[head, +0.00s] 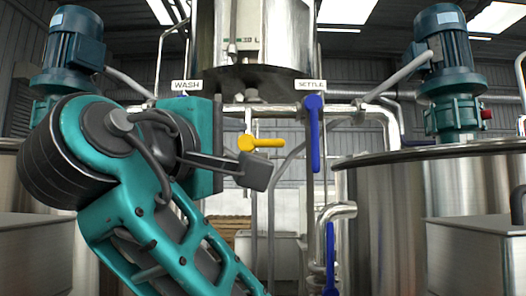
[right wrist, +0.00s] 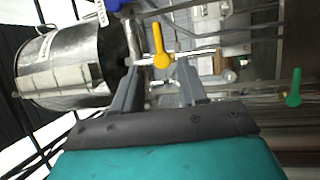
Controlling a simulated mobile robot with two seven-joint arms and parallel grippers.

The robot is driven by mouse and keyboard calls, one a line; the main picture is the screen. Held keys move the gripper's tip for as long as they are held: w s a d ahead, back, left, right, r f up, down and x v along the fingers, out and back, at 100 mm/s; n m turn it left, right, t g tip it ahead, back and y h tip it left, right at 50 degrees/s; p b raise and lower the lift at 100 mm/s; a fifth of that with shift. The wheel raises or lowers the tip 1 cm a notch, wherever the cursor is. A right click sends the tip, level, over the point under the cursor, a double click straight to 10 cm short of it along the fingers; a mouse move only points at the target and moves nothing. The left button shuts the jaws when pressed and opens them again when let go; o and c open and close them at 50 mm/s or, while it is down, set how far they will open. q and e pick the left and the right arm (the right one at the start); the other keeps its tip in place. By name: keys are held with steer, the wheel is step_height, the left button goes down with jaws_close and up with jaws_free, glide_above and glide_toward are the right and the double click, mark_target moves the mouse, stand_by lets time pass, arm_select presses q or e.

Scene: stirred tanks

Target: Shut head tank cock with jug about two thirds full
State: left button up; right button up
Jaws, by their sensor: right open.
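The head tank (head: 275,30) is a steel vessel at the top middle of the head view. Below its outlet, a cock with a yellow lever (head: 262,142) sits on the pipework, its lever lying level and pointing right. My right gripper (head: 252,168) is just below and in front of this lever in the head view. In the right wrist view, the yellow lever (right wrist: 160,45) lies between and beyond the open fingertips (right wrist: 159,68). I cannot tell whether they touch it. No jug can be made out in either view. My left gripper is out of view.
A blue lever (head: 313,110) hangs under the SETTLE sign (head: 310,85), with another blue lever (head: 330,258) lower down. A WASH sign (head: 187,86) is at left. A stirred tank (head: 380,215) stands at right. A green lever (right wrist: 294,87) shows in the wrist view.

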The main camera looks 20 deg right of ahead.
mark_target(266, 144)
steer(key=p+x, duration=0.2)
steer(key=x, duration=0.9)
steer(key=shift+w+d+r+p, duration=0.1)
steer(key=shift+d+r+p, duration=0.1)
steer(key=shift+p, duration=0.15)
steer(key=shift+w+d, duration=0.4)
steer(key=shift+w, duration=0.15)
steer(key=shift+c, duration=0.8)
jaws_close()
